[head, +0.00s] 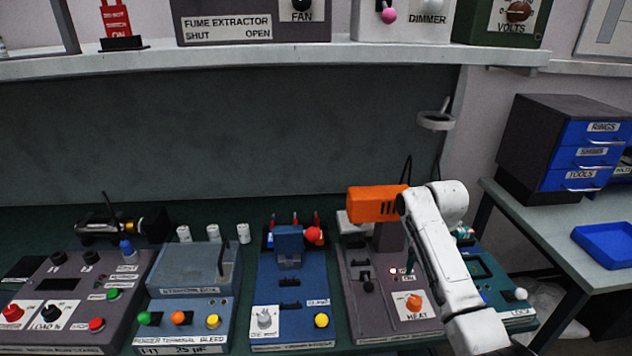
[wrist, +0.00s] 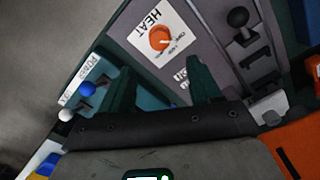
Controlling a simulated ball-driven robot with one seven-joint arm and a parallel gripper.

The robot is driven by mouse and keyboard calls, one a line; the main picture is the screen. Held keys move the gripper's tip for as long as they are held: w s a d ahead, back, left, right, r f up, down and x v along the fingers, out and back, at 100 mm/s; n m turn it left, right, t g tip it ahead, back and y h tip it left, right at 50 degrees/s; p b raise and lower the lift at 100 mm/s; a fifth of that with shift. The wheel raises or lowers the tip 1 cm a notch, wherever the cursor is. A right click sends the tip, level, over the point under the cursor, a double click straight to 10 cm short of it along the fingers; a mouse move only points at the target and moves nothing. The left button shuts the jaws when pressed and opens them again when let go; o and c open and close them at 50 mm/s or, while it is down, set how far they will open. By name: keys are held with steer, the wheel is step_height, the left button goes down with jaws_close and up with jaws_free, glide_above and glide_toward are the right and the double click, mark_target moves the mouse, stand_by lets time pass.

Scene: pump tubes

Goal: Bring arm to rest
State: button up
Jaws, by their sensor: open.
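My white arm (head: 440,250) reaches up from the lower right in the head view, bent at the top, over the right end of the bench.
An orange slotted housing (head: 376,204) stands close left of my arm; orange also fills the lower right wrist view (wrist: 295,148). A teal station (head: 488,268) lies behind and right of the arm. A blue station (head: 290,300) stands left. A shelf (head: 300,56) crosses above.

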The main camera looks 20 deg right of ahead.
steer(key=shift+a+f, duration=0.1)
steer(key=s+a+f, duration=0.1)
steer(key=a+f, duration=0.1)
steer(key=s+a+f+n, duration=0.1)
steer(key=s+a+f, duration=0.1)
steer(key=a, duration=0.1)
steer(key=s+a+f+n, duration=0.1)
steer(key=s+a+f, duration=0.1)
steer(key=a+f, duration=0.1)
steer(key=shift+y, duration=0.3)
steer(key=s+a+f+n, duration=0.25)
steer(key=s+a, duration=0.25)
steer(key=s, duration=0.4)
steer(key=s+a+f+n, duration=0.25)
steer(key=s+a, duration=0.25)
steer(key=s, duration=0.5)
steer(key=s+r+n+t, duration=0.1)
steer(key=s+r+n, duration=0.1)
steer(key=s, duration=0.9)
steer(key=shift+d+h+b, duration=0.3)
steer(key=shift+d+h, duration=0.05)
steer(key=shift+h, duration=0.05)
steer(key=shift+c, duration=0.3)
